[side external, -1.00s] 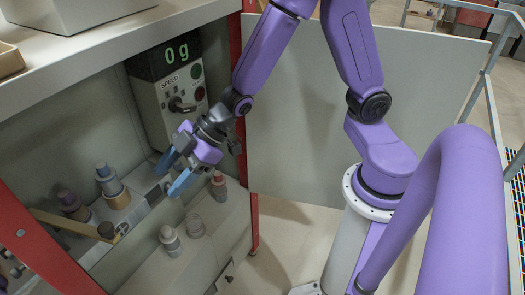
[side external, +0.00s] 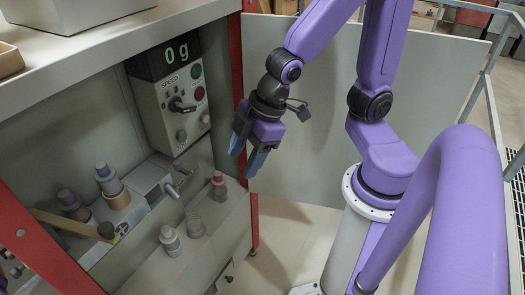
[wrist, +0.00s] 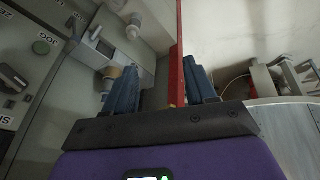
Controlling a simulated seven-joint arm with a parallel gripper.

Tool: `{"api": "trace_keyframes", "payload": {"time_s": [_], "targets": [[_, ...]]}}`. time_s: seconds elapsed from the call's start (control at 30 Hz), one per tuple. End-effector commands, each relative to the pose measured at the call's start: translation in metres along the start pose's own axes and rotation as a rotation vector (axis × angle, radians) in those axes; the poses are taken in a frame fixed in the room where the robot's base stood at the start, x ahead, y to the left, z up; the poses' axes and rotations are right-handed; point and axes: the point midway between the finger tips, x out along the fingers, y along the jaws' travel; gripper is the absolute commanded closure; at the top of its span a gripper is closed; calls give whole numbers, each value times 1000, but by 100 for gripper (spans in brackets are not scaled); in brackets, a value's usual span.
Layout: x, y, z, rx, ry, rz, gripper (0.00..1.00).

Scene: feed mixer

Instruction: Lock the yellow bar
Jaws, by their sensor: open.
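The yellow bar (side external: 68,223) lies low at the left in the side view. It slopes down to the right and ends at a dark round knob (side external: 106,230). I cannot tell whether it is locked. My gripper (side external: 246,157) is open and empty, with blue fingers pointing down, right of the machine's front and well apart from the bar. In the wrist view the spread fingers (wrist: 163,82) have nothing clearly between them, and I cannot make out the bar there.
A grey box with a metal pin (side external: 172,189) sits between the bar and my gripper. Several capped bottles (side external: 170,240) stand around it. The control panel (side external: 181,105) reads 0 g above. A red post (side external: 237,95) edges the machine near my gripper.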

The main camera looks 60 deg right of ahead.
Motion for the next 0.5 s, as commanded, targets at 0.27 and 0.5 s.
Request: {"api": "trace_keyframes", "payload": {"time_s": [0.27,0.5], "targets": [[-15,-12,24,12,-80,-25,44],[-17,-15,29,14,-98,-31,44]]}}
